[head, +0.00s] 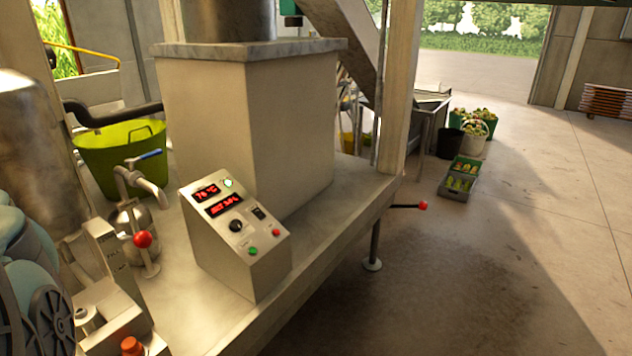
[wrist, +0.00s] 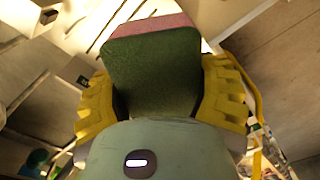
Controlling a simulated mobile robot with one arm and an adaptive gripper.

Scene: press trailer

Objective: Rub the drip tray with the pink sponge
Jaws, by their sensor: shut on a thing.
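In the wrist view my gripper (wrist: 158,82) is shut on the pink sponge (wrist: 150,25). Its yellow ribbed fingers press on the sponge from both sides. A broad dark green face of the sponge is turned to the wrist camera, and the pink part shows as a strip along the top. The sponge is held up, and I cannot tell whether its far side touches anything. My gripper and the sponge do not show in the head view. I cannot pick out the drip tray in either view.
A control box (head: 235,235) with red displays stands on the trailer deck (head: 340,205). A metal tap (head: 138,185) with a blue handle and a red-knobbed lever (head: 143,240) stand left of it. A green tub (head: 120,150) is behind. The concrete floor at right is mostly clear.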

